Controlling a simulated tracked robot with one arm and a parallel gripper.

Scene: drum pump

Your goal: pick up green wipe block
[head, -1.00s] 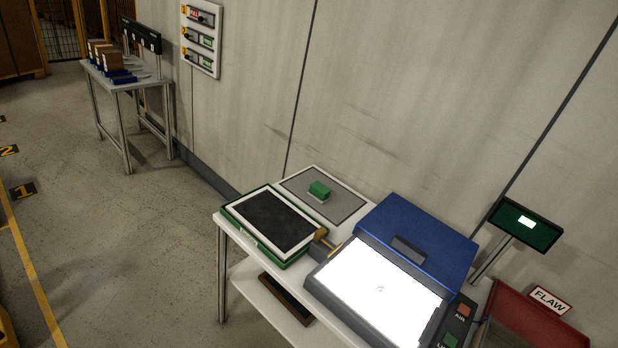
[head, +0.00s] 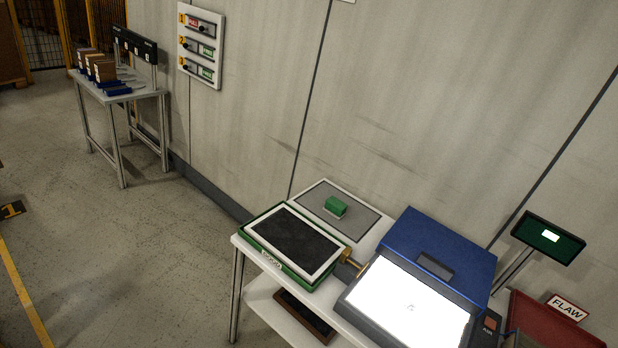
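The green wipe block (head: 335,207) sits on a grey mat (head: 361,217) at the back left of a white table, close to the wall. It lies behind a green-framed tray with a dark panel (head: 293,242). Nothing covers the block. My gripper does not show in this view.
A blue box (head: 436,246) with a bright white lit panel (head: 408,308) fills the table's right side. A small green display (head: 549,238) stands on a post beside a red bin marked FLAW (head: 548,322). A second table (head: 118,92) stands far left. The floor (head: 130,240) at left is clear.

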